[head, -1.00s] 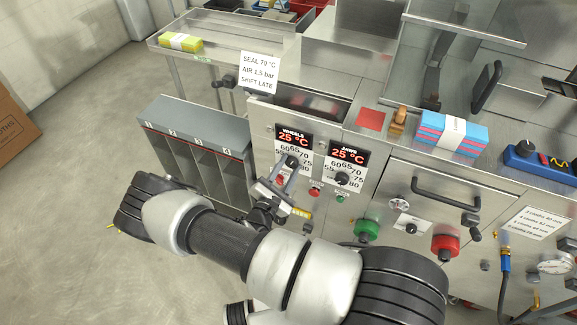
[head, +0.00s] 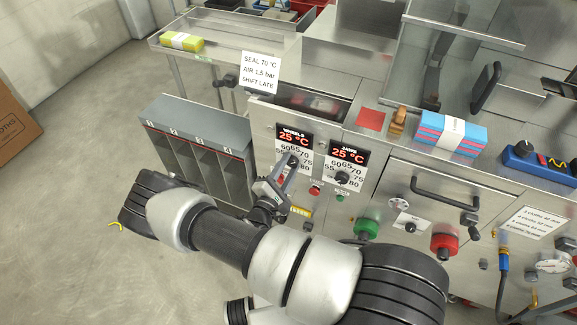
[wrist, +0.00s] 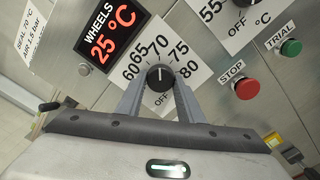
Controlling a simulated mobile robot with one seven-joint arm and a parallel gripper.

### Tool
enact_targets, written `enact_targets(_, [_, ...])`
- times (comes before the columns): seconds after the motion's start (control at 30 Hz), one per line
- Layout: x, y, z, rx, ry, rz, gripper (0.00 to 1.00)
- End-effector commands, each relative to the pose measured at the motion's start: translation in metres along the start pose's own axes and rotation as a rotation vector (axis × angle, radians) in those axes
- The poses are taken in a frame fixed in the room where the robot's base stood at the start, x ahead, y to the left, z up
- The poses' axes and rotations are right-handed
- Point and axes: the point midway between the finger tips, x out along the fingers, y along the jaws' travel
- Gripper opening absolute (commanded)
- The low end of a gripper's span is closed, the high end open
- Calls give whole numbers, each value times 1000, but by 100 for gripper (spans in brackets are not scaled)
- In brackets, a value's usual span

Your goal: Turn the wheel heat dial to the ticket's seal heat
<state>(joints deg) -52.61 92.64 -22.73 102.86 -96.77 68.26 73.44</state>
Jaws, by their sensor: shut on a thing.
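The wheel heat dial (wrist: 160,77) is a black knob on a white scale plate marked 55 to 80, under the red WHEELS display (wrist: 107,38) reading 25 °C. My gripper (wrist: 160,88) is shut on the knob, one finger on each side. In the head view the gripper (head: 288,168) covers much of the dial. The ticket (head: 261,73) reads SEAL 70 °C, AIR 1.5 bar, SHIFT LATE.
A similar JAWS dial (head: 342,178) sits just right of the wheel dial. The red STOP button (wrist: 246,88) and green TRIAL button (wrist: 291,47) are close to the right. A grey slotted rack (head: 197,135) stands to the left.

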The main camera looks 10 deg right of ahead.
Motion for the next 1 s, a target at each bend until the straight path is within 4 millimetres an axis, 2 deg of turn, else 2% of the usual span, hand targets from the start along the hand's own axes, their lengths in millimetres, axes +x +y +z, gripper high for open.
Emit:
enact_targets(0.13, [0, 0, 0, 0, -1, 1, 11])
enact_targets(0.17, [0, 0, 0, -1, -1, 1, 35])
enact_targets(0.27, [0, 0, 0, -1, -1, 1, 52])
enact_targets(0.57, [-1, 0, 0, -1, 0, 0, 52])
enact_targets(0.67, [-6, 0, 0, -1, 1, 0, 52])
enact_targets(0.77, [-20, 0, -1, -2, 2, 1, 52])
enact_targets(1.0, [-77, 0, -2, -1, 4, 1, 52])
